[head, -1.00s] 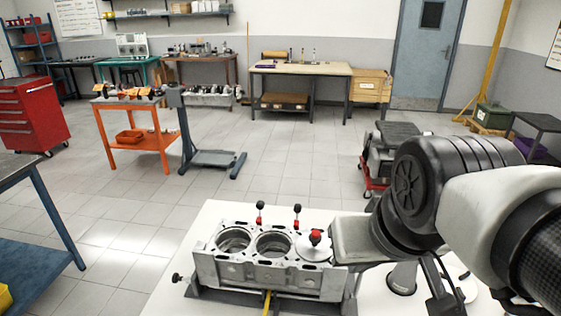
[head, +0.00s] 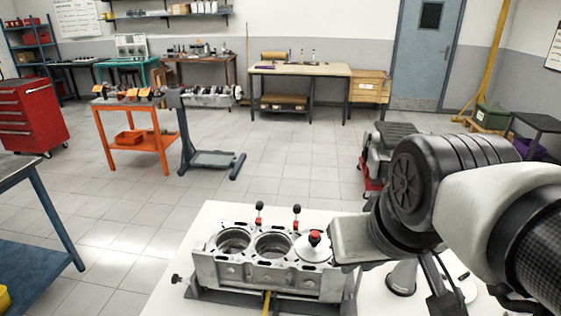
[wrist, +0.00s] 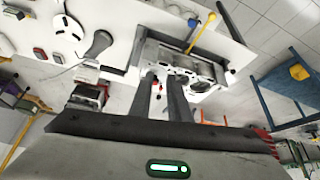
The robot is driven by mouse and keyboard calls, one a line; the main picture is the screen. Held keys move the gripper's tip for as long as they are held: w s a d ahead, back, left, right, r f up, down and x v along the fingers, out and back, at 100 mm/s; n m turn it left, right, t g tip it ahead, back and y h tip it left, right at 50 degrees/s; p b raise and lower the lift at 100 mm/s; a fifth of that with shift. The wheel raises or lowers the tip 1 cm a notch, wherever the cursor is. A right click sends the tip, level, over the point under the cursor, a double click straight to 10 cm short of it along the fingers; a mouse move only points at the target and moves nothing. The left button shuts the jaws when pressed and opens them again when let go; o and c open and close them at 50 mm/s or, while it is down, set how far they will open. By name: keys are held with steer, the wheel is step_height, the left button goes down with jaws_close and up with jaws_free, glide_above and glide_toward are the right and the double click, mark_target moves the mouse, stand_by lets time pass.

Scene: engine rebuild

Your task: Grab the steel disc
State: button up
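A pale round disc (head: 309,253) with a black and red knob (head: 315,238) lies on the right end of the engine block (head: 268,277), over the bore there. In the head view my gripper's body is just right of it and hides the block's end; its fingers cannot be made out. In the wrist view my gripper (wrist: 161,78) has its two dark fingers apart, reaching toward the engine block (wrist: 190,62). A small red spot shows between the fingers; I cannot tell whether it is the knob. No hold on the disc is visible.
Two black levers with red collars (head: 297,213) stand behind the block. The white table (head: 180,290) also carries a pale round plate (wrist: 68,27) and other parts, partly hidden by my arm in the head view. Open floor lies beyond the table.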

steer(key=o, duration=0.7)
steer(key=w+n, duration=0.1)
steer(key=n, duration=0.1)
steer(key=w+n, duration=0.1)
steer(key=w, duration=0.1)
steer(key=shift+d+n+h, duration=0.2)
steer(key=shift+n+h, duration=0.2)
steer(key=shift+o, duration=0.7)
steer(key=w+n, duration=0.6)
steer(key=n, duration=0.1)
steer(key=shift+f+g+h+b, duration=0.25)
steer(key=shift+g+h+b, duration=0.15)
steer(key=n+b, duration=0.1)
steer(key=n, duration=1.8)
glide_toward(315, 233)
steer(key=shift+n+g, duration=0.3)
steer(key=shift+n, duration=0.1)
steer(key=shift+w+b+x, duration=0.15)
steer(key=shift+b+x, duration=0.3)
steer(key=shift+x, duration=2.1)
steer(key=shift+w+b+x, duration=0.1)
steer(key=shift+b+x, duration=0.3)
steer(key=shift+x, duration=2.15)
